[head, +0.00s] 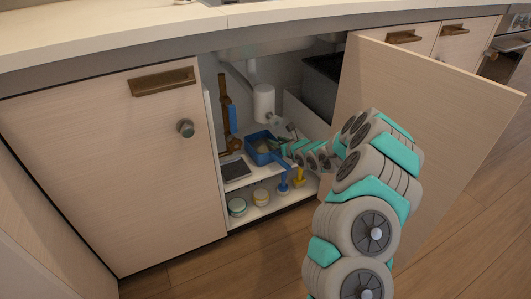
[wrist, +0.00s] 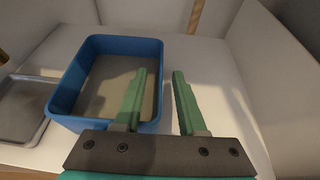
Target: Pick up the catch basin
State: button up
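The catch basin, taken to be the blue open-topped bin (head: 264,158), stands upright on the white shelf inside the open cabinet. In the wrist view the blue bin (wrist: 125,45) fills the left middle and looks empty, with a grey-brown floor. My gripper (wrist: 162,72) is open, with green fingers. The left finger shows over the bin's inside and the right finger outside it, with the right wall between them. I cannot tell how deep the fingers reach or whether they touch the wall. In the head view my gripper (head: 284,147) is at the bin's right side, partly hidden by my arm.
A white drain trap (head: 263,102) hangs above and behind the bin. A dark flat tray (head: 236,169) lies left of it. Round containers (head: 237,206) and yellow items (head: 298,178) stand lower down. The open cabinet door (head: 425,105) is on the right.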

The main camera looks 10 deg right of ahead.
jog(key=shift+w+a+f, duration=0.2)
jog(key=shift+w, duration=0.45)
grip_shut()
dwell(1.0)
